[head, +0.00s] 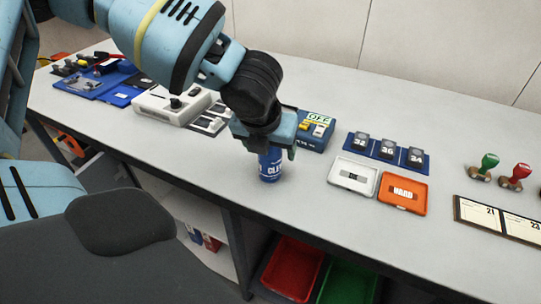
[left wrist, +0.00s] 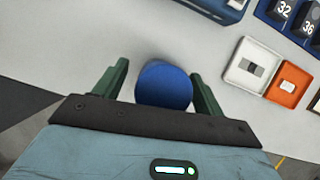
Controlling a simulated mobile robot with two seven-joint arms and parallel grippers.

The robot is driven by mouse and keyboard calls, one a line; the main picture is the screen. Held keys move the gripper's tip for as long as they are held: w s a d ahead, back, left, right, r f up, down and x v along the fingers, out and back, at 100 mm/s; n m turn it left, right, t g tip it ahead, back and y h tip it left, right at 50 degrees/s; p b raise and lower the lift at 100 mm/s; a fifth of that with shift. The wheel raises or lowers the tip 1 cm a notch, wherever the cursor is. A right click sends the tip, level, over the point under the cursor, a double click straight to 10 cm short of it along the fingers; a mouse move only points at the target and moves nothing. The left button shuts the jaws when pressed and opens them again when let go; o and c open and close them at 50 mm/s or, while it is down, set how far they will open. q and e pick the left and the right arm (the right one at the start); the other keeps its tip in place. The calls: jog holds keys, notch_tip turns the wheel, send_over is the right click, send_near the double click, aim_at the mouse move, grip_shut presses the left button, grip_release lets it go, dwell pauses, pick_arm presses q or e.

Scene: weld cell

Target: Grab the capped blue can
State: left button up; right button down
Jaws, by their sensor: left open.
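The capped blue can (head: 270,166) stands upright on the grey workbench, with white lettering on its side. In the left wrist view its blue cap (left wrist: 163,85) is seen from above, between the two green fingers. My left gripper (head: 268,142) is over the can from above, and it hides the can's top in the head view. In the left wrist view my left gripper (left wrist: 160,88) is open, with a finger on each side of the can and a visible gap at the left. My right gripper is not in view.
A blue box marked OFF (head: 313,130) stands just behind the can. A white tray (head: 345,188) and an orange tray (head: 417,208) lie to the right. Stamps (head: 484,167) stand farther right. The bench's front edge (head: 225,203) is close to the can.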

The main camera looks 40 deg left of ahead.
pick_arm(q)
jog(key=shift+r, duration=0.1)
jog(key=c, duration=1.3)
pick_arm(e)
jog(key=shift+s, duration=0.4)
